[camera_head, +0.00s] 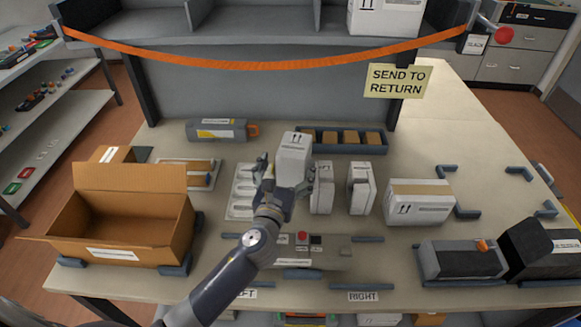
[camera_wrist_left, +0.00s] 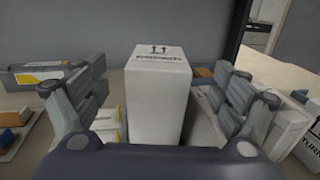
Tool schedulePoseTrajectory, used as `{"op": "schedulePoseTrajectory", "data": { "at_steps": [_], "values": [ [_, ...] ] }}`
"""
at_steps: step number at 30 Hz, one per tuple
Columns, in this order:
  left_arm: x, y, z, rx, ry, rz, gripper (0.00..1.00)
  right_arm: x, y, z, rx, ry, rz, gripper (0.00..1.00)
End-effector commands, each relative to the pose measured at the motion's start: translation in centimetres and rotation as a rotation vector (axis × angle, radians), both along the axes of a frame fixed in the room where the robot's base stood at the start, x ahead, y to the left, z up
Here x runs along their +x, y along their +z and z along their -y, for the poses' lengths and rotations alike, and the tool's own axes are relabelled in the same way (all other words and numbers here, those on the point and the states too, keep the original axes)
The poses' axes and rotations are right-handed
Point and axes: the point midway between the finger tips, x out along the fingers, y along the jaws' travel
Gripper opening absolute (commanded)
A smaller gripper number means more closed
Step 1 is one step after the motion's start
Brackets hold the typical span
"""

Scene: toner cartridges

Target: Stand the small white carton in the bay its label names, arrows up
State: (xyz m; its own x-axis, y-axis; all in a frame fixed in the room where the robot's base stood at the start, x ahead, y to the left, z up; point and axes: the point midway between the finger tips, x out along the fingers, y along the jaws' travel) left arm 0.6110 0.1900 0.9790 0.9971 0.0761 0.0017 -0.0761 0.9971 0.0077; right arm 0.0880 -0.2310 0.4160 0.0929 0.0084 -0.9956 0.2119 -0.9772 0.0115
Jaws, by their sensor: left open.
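The small white carton (camera_head: 294,150) stands upright behind my left gripper (camera_head: 287,172) on the table. In the left wrist view the carton (camera_wrist_left: 158,95) shows two arrows pointing up above a line of dark print too small to read. My left gripper (camera_wrist_left: 160,78) is open, with one finger on each side of the carton and gaps visible. The carton's lower part is hidden by my gripper. The shelf bays (camera_head: 250,18) are at the back, split by dividers. My right gripper is not in view.
Two white cartons (camera_head: 322,190) (camera_head: 361,188) and a wider one (camera_head: 418,205) stand close on the right. An orange strap (camera_head: 270,64) hangs across the bays; a note (camera_head: 397,80) reads "SEND TO RETURN". An open brown box (camera_head: 120,225) is left.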

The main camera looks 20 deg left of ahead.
Motion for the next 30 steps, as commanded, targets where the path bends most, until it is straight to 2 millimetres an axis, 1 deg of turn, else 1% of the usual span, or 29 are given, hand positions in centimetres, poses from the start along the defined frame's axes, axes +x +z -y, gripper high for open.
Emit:
{"op": "schedulePoseTrajectory", "data": {
  "at_steps": [1, 3, 6, 11, 18, 21, 24, 30],
  "values": [
    [1.0, 0.3, -0.1, -0.002, 0.002, 0.001, 0.9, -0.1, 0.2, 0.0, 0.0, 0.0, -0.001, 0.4],
    [2.0, 0.1, -0.2, -0.004, 0.001, 0.001, 0.9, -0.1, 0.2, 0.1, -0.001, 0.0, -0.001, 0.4],
    [3.0, 0.1, -0.2, -0.005, 0.001, 0.0, 0.9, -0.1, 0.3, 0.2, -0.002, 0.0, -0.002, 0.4],
    [4.0, 0.0, -0.4, -0.007, 0.001, 0.0, 0.9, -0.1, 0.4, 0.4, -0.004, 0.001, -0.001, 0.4],
    [7.1, -0.2, -0.7, -0.007, 0.001, 0.001, 0.9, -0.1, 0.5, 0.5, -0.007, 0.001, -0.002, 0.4],
    [8.1, -0.3, -0.8, -0.008, 0.001, 0.0, 0.9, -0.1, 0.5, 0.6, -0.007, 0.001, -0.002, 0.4],
    [8.6, -0.3, -0.9, -0.008, 0.0, 0.0, 0.9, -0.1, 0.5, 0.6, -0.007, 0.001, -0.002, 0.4],
    [8.6, -0.3, -0.9, -0.008, 0.0, 0.0, 0.9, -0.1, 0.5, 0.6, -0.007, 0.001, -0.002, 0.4]
  ]
}}
